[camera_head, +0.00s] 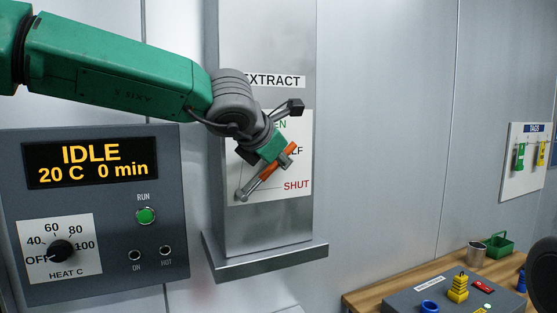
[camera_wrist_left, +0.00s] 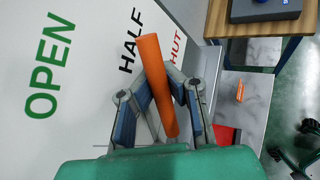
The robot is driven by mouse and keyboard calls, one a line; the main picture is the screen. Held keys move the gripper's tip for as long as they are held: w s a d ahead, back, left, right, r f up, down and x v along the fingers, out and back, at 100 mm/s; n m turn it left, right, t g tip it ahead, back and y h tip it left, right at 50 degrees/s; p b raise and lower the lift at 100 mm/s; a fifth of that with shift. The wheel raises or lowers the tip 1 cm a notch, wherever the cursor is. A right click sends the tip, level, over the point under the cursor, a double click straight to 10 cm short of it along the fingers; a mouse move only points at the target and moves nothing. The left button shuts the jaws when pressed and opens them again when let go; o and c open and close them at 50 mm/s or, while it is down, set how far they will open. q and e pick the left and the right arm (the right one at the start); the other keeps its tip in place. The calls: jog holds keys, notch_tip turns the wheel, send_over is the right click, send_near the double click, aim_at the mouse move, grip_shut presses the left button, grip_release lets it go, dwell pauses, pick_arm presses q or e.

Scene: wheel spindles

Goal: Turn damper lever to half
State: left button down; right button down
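The damper lever has a grey shank and an orange handle (camera_head: 284,158). It sits on a white plate (camera_head: 240,198) marked OPEN, HALF and SHUT, on a grey duct. In the head view it slants up and right, and its end overlaps the HALF label (camera_head: 295,149). In the left wrist view the orange handle (camera_wrist_left: 157,85) ends between HALF (camera_wrist_left: 130,45) and SHUT (camera_wrist_left: 177,48). My left gripper (camera_wrist_left: 160,85) has its fingers closed in on both sides of the handle; in the head view the gripper (camera_head: 277,150) covers part of the plate. My right gripper is not in view.
A control panel (camera_head: 113,215) with an IDLE display, RUN button and heat dial stands left of the duct. A ledge (camera_head: 265,262) juts out below the plate. At lower right a wooden bench (camera_head: 375,295) holds a grey case with a yellow part.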

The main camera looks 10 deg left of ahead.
pick_arm(q)
jog(key=shift+d, duration=0.15)
jog(key=c, duration=1.6)
grip_release()
jog(key=shift+s, duration=0.1)
jog(key=shift+o, duration=0.3)
jog(key=shift+s+r, duration=0.1)
jog(key=shift+s, duration=0.1)
